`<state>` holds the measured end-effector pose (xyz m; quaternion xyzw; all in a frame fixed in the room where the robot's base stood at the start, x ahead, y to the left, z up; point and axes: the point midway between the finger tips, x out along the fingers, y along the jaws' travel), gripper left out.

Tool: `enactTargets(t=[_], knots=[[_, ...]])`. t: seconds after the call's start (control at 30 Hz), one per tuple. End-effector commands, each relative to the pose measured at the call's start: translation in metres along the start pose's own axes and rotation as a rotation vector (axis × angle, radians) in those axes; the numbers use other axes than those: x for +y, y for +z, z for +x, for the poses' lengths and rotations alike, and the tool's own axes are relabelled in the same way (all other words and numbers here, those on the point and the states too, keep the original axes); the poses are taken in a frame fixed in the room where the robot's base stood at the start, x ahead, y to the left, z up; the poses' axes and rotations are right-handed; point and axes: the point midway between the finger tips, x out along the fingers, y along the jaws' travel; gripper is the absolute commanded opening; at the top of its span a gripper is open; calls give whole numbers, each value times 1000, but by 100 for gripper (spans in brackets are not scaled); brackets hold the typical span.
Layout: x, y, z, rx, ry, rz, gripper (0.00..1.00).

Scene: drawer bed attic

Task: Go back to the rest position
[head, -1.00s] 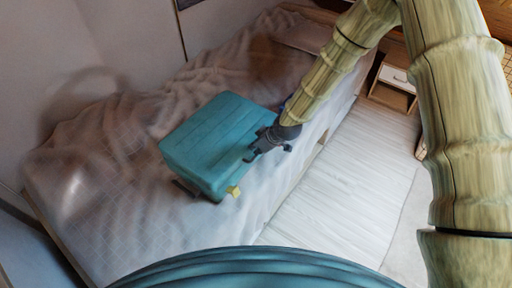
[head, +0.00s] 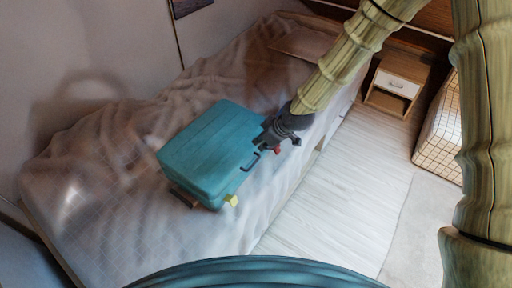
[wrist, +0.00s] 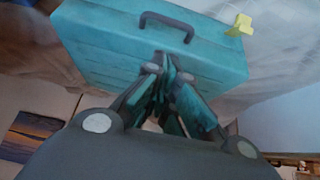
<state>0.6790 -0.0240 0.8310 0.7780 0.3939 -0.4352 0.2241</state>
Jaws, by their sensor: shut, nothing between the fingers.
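My gripper (head: 272,140) is over the bed, close to the right side of a teal suitcase (head: 208,150). In the wrist view my gripper (wrist: 168,62) has its fingers together, with nothing between them. The suitcase (wrist: 110,50) lies shut on the bed, and its dark handle (head: 250,163) is on the side toward the floor, clear of the fingers. A yellow tag (head: 231,200) hangs at its near corner. I cannot tell whether the fingertips touch the suitcase.
The bed (head: 110,225) with a rumpled grey cover stands along the wall. A small nightstand (head: 397,82) with an open lower shelf is at the back right. The pale floor (head: 330,195) beside the bed is clear.

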Motion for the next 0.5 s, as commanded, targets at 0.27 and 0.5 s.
enactTargets(t=[0.27, 0.5], knots=[[0, 1, -24, 1, 1, 0, 0], [0, 1, -29, 0, -1, 0, 0]])
